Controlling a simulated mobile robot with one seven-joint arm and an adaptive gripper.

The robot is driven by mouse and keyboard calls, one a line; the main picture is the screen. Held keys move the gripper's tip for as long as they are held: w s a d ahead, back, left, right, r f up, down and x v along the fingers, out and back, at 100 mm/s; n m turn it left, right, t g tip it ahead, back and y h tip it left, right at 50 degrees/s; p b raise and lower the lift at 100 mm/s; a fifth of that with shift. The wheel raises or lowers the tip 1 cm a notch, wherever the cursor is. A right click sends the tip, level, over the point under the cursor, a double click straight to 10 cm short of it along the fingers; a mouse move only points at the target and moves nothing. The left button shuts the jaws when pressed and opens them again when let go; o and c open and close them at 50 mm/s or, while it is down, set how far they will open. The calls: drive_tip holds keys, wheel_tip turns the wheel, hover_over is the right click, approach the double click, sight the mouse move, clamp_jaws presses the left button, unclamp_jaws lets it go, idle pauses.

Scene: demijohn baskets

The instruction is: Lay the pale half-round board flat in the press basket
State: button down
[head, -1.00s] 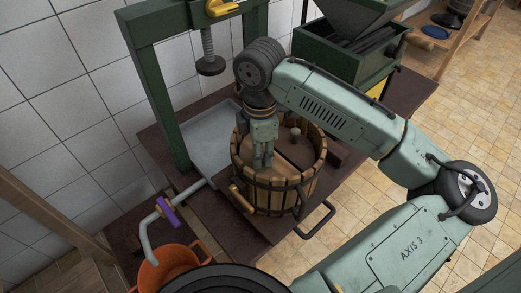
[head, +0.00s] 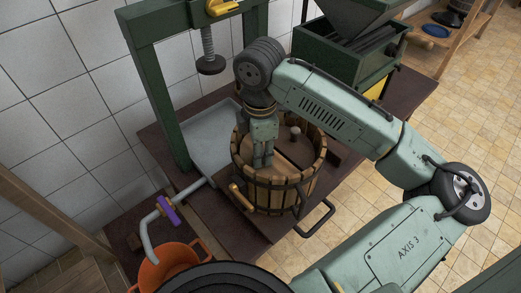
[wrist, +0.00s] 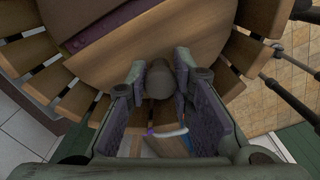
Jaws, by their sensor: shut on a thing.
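The press basket (head: 288,196) is a round tub of upright wooden staves with dark hoops. The pale half-round board (head: 279,173) lies inside it on the near left side and looks about level. Its round knob (wrist: 159,80) is between the fingers of my gripper (head: 263,163), which is shut on it; the wrist view also shows my gripper (wrist: 160,82) there. A second half board with its own knob (head: 295,133) is on the far right side. A dark purple strip (wrist: 105,30) shows between the boards. I cannot tell whether the pale board rests fully.
The green press frame (head: 155,95) and its screw (head: 208,50) stand behind the basket. A green hopper machine (head: 350,60) is at the back right. An orange bucket (head: 170,270) and a pipe with a purple valve handle (head: 167,211) are at the lower left.

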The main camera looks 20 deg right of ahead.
drive_tip(key=shift+f, duration=0.15)
drive_tip(key=shift+f+b, duration=0.4)
drive_tip(key=shift+f, duration=0.1)
drive_tip(key=c, duration=1.3)
unclamp_jaws()
drive_tip(key=shift+r, duration=0.1)
wheel_tip(320, 180, up, 12)
